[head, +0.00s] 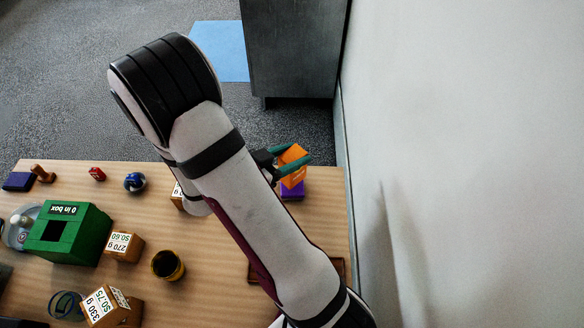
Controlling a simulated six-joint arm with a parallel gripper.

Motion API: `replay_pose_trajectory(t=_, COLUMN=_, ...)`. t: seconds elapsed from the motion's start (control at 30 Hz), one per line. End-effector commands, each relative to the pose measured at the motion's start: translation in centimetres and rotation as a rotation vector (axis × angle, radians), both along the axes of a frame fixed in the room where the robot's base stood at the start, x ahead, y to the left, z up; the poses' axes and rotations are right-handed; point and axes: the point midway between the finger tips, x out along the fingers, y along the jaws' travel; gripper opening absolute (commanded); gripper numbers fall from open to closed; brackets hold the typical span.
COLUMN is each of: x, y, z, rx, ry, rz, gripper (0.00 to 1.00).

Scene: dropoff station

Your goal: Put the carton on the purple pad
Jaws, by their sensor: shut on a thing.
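My gripper (287,155) is shut on an orange carton (293,170) near the table's far right corner. The carton looks tilted between the two green fingers. The purple pad (291,192) shows just below the carton, partly hidden by it and by my arm. I cannot tell whether the carton touches the pad or hangs a little above it.
A wall (470,160) stands close on the right.

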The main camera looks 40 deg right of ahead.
Motion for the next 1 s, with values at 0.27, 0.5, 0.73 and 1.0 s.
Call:
replay_pose_trajectory(t=0.27, x=0.0, y=0.0, z=-2.8, rx=0.000, ry=0.000, rz=0.000, gripper=0.00)
replay_pose_trajectory(t=0.5, x=0.0, y=0.0, z=-3.0, rx=0.000, ry=0.001, rz=0.000, gripper=0.51)
replay_pose_trajectory(t=0.73, x=0.0, y=0.0, z=-3.0, rx=0.000, ry=0.000, rz=0.000, gripper=0.79)
replay_pose_trajectory(t=1.0, x=0.1, y=0.2, z=-2.5, rx=0.000, ry=-0.002, rz=0.001, gripper=0.79)
